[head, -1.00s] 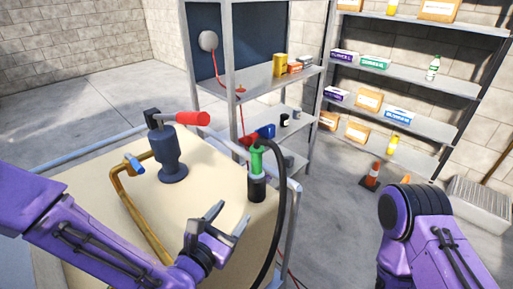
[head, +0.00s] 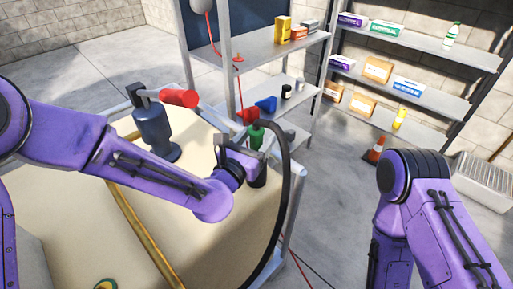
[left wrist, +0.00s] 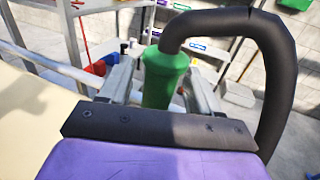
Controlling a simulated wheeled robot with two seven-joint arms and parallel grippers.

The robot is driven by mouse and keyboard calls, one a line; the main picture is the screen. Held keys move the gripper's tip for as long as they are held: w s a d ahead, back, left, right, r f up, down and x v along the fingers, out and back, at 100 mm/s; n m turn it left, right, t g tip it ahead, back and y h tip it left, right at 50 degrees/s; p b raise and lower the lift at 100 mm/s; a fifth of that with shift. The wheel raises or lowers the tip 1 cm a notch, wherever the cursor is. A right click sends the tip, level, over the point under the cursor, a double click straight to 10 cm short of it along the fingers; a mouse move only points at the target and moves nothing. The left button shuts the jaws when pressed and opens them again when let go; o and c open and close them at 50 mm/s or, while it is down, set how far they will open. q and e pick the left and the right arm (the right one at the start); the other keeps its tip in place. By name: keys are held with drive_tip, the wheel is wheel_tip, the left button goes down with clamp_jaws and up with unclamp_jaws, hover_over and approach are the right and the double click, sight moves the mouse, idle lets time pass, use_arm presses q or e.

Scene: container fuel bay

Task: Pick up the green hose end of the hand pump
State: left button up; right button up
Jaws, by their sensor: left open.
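The green hose end (head: 256,134) stands upright at the table's right edge, with a black hose (head: 284,190) curving from its top to the right and down. In the left wrist view the green hose end (left wrist: 163,78) shows between my two fingers. My left gripper (head: 244,157) is open around it, with a finger on each side; I cannot tell whether either touches. The dark holder below it is mostly hidden by the gripper. The blue-grey hand pump (head: 154,130) with a red-gripped handle (head: 179,97) stands to the left. My right gripper is out of view.
A brass-coloured pipe (head: 143,235) lies along the beige tabletop (head: 90,215). A metal shelf rack (head: 270,60) stands behind the table, with a red line hanging by it. An orange cone (head: 374,150) stands on the floor at right.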

use_arm(q)
drive_tip(key=shift+d+r, duration=0.1)
drive_tip(key=shift+c, duration=0.4)
drive_tip(key=shift+w, duration=0.1)
drive_tip(key=c, duration=0.5)
clamp_jaws()
wheel_tip(320, 180, up, 28)
drive_tip(key=p, duration=0.2)
drive_tip(key=shift+p, duration=0.3)
